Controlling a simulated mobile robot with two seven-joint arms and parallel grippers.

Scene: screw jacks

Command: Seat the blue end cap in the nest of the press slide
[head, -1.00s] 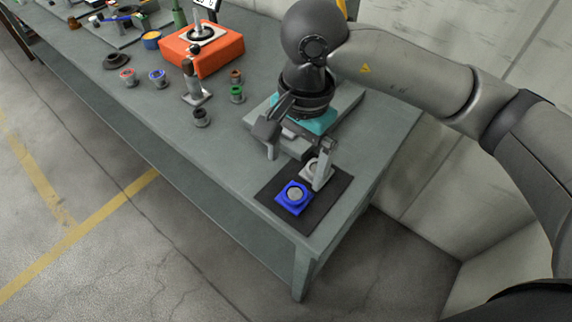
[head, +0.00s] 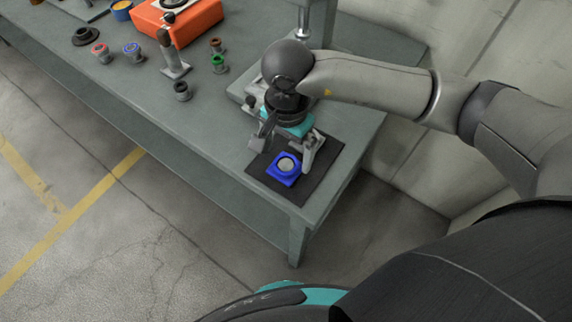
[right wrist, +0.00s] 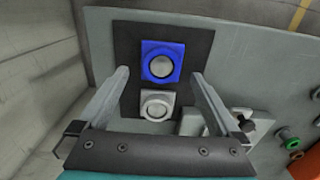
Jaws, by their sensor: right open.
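The blue end cap (head: 284,179), a square block with a round grey centre, sits on a dark mat at the bench corner. It also shows in the right wrist view (right wrist: 147,62). My right gripper (head: 281,156) is open and empty above the mat. In the right wrist view its fingertips (right wrist: 160,77) appear on either side of the blue cap, apart from it. The press (head: 303,22) stands behind my right gripper, which hides much of it. I cannot make out its nest. My left gripper is not in view.
A pale grey cap (right wrist: 145,107) lies on the dark mat (right wrist: 128,62) beside the blue one. Grey press parts (right wrist: 192,124) with a dark knob stand close by. An orange unit (head: 203,25) and several small spools are farther along the bench. The bench edge is near.

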